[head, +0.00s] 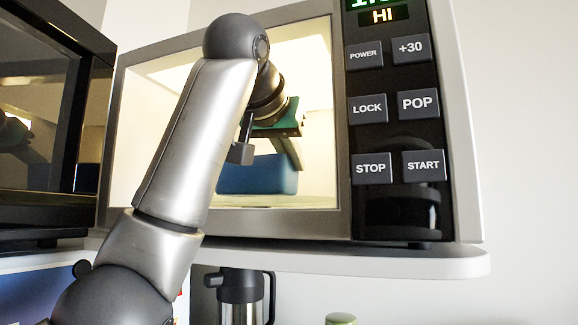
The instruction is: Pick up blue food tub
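The blue food tub (262,176) sits low inside the lit microwave (330,215). Its left part is partly hidden behind my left arm. My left gripper (290,152) reaches into the microwave opening from above. A green part of it shows over the tub, and a pale grey finger points down at the tub's upper edge. My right gripper is not in view.
The microwave's button panel (400,120) is on the right. The microwave stands on a white shelf (370,262). A dark glass-fronted appliance (40,120) is close on the left. Below are a steel and black flask (240,295) and a green-topped item (340,319).

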